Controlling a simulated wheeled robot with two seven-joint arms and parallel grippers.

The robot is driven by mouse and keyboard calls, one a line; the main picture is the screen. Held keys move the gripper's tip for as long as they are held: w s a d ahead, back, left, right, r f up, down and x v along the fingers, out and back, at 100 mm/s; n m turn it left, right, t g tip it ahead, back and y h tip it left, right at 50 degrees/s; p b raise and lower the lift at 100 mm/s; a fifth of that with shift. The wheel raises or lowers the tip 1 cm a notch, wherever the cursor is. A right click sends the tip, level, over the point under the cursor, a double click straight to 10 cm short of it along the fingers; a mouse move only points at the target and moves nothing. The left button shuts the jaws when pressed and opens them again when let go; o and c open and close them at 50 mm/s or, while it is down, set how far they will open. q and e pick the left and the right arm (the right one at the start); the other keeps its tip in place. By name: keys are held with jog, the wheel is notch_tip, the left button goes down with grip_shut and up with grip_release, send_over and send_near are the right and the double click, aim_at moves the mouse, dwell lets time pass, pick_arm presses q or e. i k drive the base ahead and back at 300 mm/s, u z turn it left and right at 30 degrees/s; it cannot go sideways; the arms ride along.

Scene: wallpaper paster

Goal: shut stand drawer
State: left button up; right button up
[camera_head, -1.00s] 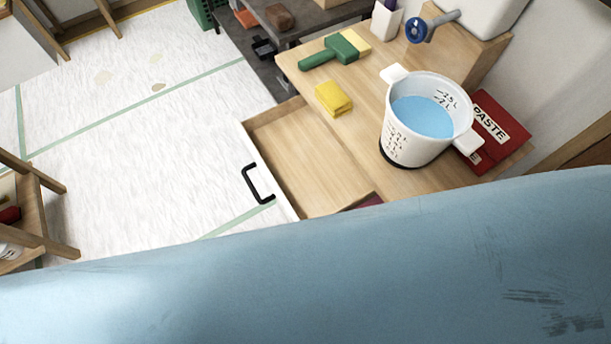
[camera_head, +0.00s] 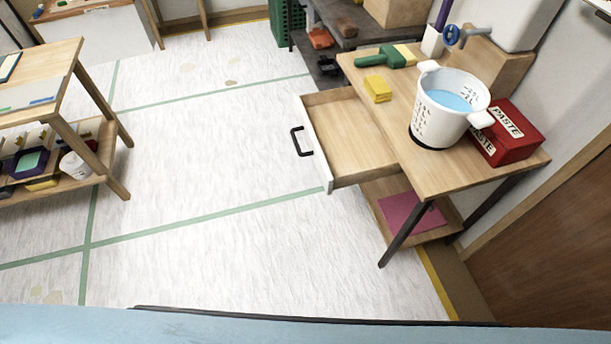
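The stand (camera_head: 447,178) is a wooden table with dark legs, at the right of the head view. Its drawer (camera_head: 352,137) is pulled out toward the left and looks empty. The drawer has a white front (camera_head: 315,150) with a black handle (camera_head: 301,142). Neither of my grippers shows in the view, and nothing touches the drawer.
On the stand are a white bucket (camera_head: 440,118) of blue liquid, a red paste box (camera_head: 513,130), a yellow sponge (camera_head: 378,88) and a green-handled brush (camera_head: 380,58). A wooden worktable (camera_head: 62,128) stands at the left. The floor (camera_head: 215,160) between is clear.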

aim_at(346, 147)
jog(key=u, duration=0.7)
jog(key=i, duration=1)
jog(key=z, duration=0.45)
